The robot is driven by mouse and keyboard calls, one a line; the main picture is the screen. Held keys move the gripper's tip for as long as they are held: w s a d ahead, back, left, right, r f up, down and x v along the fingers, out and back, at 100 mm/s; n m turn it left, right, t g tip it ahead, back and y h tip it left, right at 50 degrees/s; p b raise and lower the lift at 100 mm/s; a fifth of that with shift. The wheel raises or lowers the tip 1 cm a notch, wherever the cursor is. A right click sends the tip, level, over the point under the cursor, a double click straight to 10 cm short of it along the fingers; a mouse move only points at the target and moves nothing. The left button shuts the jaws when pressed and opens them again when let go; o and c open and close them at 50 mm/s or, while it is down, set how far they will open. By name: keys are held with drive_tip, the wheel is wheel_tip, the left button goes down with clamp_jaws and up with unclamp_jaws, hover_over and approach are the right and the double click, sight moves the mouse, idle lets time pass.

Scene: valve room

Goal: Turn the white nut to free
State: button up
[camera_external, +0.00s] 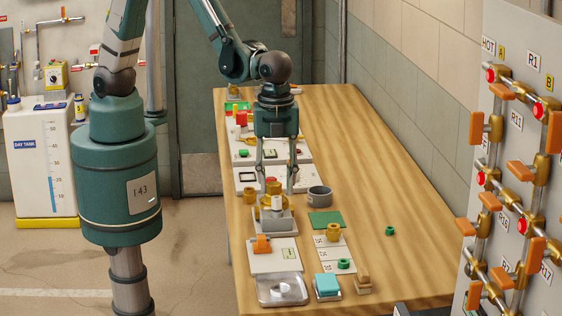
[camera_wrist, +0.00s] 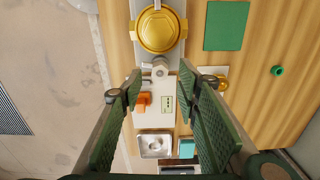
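A small white hex nut (camera_wrist: 160,68) shows in the wrist view at the near edge of a round brass body (camera_wrist: 157,30). In the external view the brass fitting (camera_external: 268,197) stands on a grey base (camera_external: 268,224), and a white piece (camera_external: 277,203) on it appears to be the nut. My gripper (camera_external: 277,186) points down over the fitting, fingers spread wide. In the wrist view my gripper (camera_wrist: 160,88) is open and empty, with the nut seen between and just beyond the fingertips. I cannot tell its height above the nut.
An orange handle (camera_external: 261,243) sits on a white plate nearer the camera. A grey cup (camera_external: 320,196) and a green mat (camera_external: 325,219) lie to the right. A metal tray (camera_external: 282,290) and a teal block (camera_external: 327,286) are at the front. The table's right side is mostly clear.

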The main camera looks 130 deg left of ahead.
sight(276, 197)
wheel_tip(276, 197, up, 8)
drive_tip(key=shift+r, duration=0.2)
idle(0.4)
drive_tip(key=shift+s, duration=0.1)
idle(0.5)
drive_tip(key=s+d+r+n+t+b, duration=0.1)
drive_tip(key=s+r+n+t+b, duration=0.1)
drive_tip(key=s, duration=0.8)
drive_tip(key=s+d+r+n+t+b, duration=0.2)
drive_tip(key=s+n+t+b, duration=0.3)
drive_tip(key=s, duration=0.5)
drive_tip(key=shift+n+b, duration=1.3)
drive_tip(key=shift+b, duration=0.5)
drive_tip(key=shift+r, duration=0.1)
